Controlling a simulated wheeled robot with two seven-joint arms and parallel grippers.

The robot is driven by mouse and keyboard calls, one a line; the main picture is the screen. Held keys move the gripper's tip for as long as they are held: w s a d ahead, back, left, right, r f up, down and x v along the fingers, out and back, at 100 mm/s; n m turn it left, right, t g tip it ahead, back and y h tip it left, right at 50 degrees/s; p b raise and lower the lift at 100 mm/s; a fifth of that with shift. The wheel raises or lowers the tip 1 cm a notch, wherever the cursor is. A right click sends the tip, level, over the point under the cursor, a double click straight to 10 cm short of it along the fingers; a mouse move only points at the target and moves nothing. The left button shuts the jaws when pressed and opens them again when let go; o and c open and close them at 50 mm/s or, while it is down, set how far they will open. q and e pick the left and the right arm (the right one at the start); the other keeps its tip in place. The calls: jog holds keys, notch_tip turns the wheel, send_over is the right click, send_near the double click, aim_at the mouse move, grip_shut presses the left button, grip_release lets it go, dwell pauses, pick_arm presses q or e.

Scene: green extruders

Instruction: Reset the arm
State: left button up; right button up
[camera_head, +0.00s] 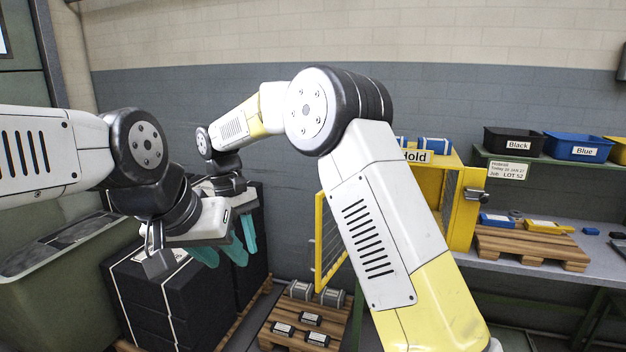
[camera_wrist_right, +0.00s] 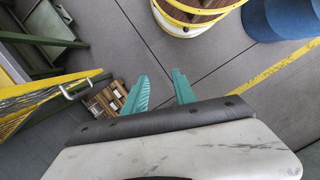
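My left gripper (camera_head: 221,256) hangs at the left in the head view, below its dark wrist. Its teal fingers point down and stand apart, with nothing seen between them. My right arm bends high across the middle and reaches away to the left. My right gripper (camera_head: 249,234) is partly hidden behind the left one in the head view.
Black stacked boxes (camera_head: 140,305) stand below the grippers, close to them in the picture. A pallet (camera_head: 275,338) with small parts sits on the floor.

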jog(key=s+d+r+m+t+y, duration=0.2)
jog(key=d+r, duration=0.4)
jog(key=d, duration=0.3)
jog(key=s+d+r+m+t+y, duration=0.1)
jog(key=s+d+r+m, duration=0.15)
jog(key=d+r, duration=0.45)
jog(key=s+d+f+m+t, duration=0.1)
jog(key=s+d+m+t, duration=0.1)
jog(key=s+d, duration=0.5)
jog(key=s+d+f+m+t+y, duration=0.1)
jog(key=s+d+m+t, duration=0.2)
jog(key=s+d, duration=0.4)
jog(key=shift+d+f, duration=0.25)
jog(key=shift+d, duration=0.1)
